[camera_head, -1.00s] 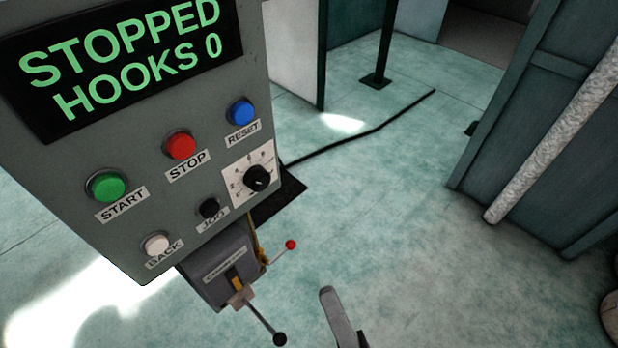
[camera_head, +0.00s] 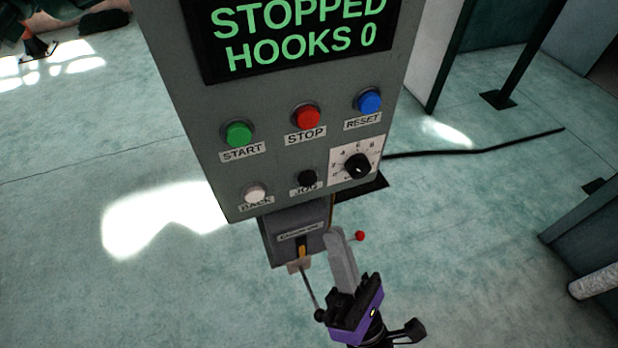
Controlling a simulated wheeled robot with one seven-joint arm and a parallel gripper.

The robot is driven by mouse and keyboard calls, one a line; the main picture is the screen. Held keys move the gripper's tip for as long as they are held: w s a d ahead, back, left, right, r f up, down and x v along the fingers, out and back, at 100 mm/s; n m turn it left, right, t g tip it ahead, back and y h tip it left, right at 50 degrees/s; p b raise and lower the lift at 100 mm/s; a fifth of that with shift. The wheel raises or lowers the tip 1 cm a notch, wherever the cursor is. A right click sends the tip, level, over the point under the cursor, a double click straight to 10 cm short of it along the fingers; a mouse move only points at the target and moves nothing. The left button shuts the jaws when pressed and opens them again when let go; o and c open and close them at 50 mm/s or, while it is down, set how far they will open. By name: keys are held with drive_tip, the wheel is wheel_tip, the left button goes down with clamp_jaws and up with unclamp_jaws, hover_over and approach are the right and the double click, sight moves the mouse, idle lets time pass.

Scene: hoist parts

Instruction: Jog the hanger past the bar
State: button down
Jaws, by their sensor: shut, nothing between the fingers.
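The control panel (camera_head: 285,115) stands upright in front of me. Its screen (camera_head: 300,35) reads "STOPPED" and "HOOKS 0" in green. The black JOG button (camera_head: 307,178) sits in the lower row, between the white BACK button (camera_head: 255,194) and the dial (camera_head: 357,165). My gripper (camera_head: 338,236) is shut and empty, pointing up in the picture. Its tips show below and right of the JOG button, apart from it in the picture, in front of the lower box's right edge. I cannot make out a hanger or a bar.
Green START (camera_head: 238,134), red STOP (camera_head: 306,117) and blue RESET (camera_head: 370,101) buttons line the row above. A black cable (camera_head: 470,152) crosses the floor rightward.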

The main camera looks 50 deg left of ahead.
sight(308, 179)
drive_tip(key=w+a+b, duration=0.2)
drive_tip(key=a, duration=0.4)
drive_tip(key=shift+w+a, duration=0.35)
drive_tip(key=shift+w, duration=0.05)
drive_tip(key=shift+w+a+b, duration=0.1)
drive_tip(key=shift+a+b, duration=0.05)
drive_tip(key=shift+b, duration=0.5)
idle(1.3)
drive_tip(key=shift+a, duration=0.2)
